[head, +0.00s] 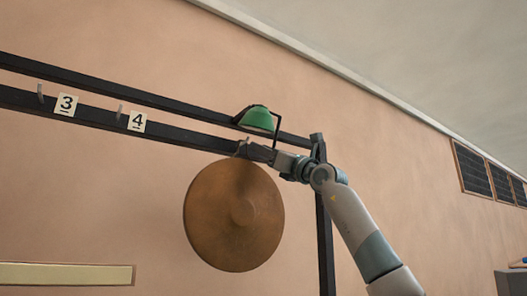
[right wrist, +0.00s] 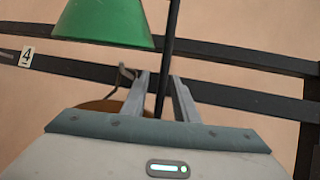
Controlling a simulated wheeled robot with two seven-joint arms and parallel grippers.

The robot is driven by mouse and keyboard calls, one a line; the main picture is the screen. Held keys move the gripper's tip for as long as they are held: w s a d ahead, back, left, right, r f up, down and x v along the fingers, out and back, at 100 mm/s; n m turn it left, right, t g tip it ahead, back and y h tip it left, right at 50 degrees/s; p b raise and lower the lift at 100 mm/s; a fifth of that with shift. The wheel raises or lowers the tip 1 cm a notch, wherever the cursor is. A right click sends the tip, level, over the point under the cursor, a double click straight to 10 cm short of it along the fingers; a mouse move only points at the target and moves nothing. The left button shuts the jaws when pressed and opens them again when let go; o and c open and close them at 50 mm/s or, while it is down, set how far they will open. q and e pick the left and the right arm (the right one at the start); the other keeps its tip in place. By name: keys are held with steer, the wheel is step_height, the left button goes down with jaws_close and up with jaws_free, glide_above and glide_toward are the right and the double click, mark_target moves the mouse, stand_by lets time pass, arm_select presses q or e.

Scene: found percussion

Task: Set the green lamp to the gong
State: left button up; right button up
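The gong (head: 235,215) is a round brown disc hanging from a hook below the lower dark rail. The green lamp (head: 258,120) has a green shade on a thin black stem and shows above the gong in the head view. Its shade (right wrist: 105,22) fills the upper left of the right wrist view. My right gripper (head: 268,152) is at the lower end of the stem, just above the gong's upper right edge. In the right wrist view the stem runs between its two fingers (right wrist: 163,95); the lamp has no other visible support. The lamp's base is hidden. My left gripper is out of view.
Two dark rails (head: 190,137) cross the scene to a dark upright post (head: 325,240) at the right. Hooks with number cards 3 (head: 66,104) and 4 (head: 137,121) sit at the left, with nothing hanging there. A pale board (head: 65,274) is at lower left.

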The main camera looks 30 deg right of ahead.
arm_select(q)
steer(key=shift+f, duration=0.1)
arm_select(e)
steer(key=shift+f, duration=0.1)
